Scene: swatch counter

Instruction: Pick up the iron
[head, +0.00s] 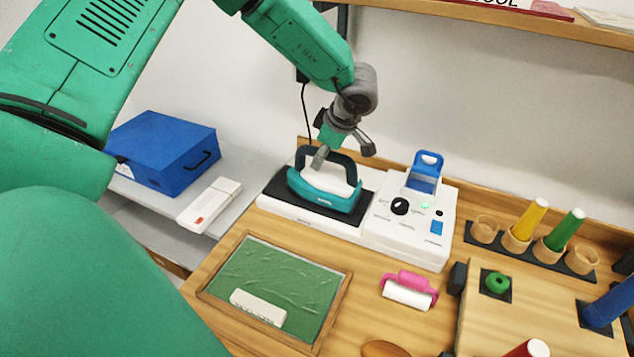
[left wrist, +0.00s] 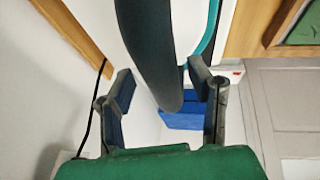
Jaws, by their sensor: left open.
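The iron (head: 325,192) has a teal body, a white top and a dark handle. It sits on a black pad on the left part of a white station (head: 408,222) in the head view. My left gripper (head: 343,152) is open above the iron, with one finger in front of its handle. In the left wrist view the dark handle (left wrist: 146,45) reaches down between the two spread fingers of the gripper (left wrist: 160,82). Whether either finger touches the handle cannot be told. My right gripper is not in view.
A blue box (head: 165,150) and a white case (head: 209,204) lie on the grey surface at left. A green framed mat (head: 275,270) with a white block and a pink-handled roller (head: 409,290) are in front. Cups with coloured cones (head: 527,220) stand right. A shelf (head: 540,22) runs above.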

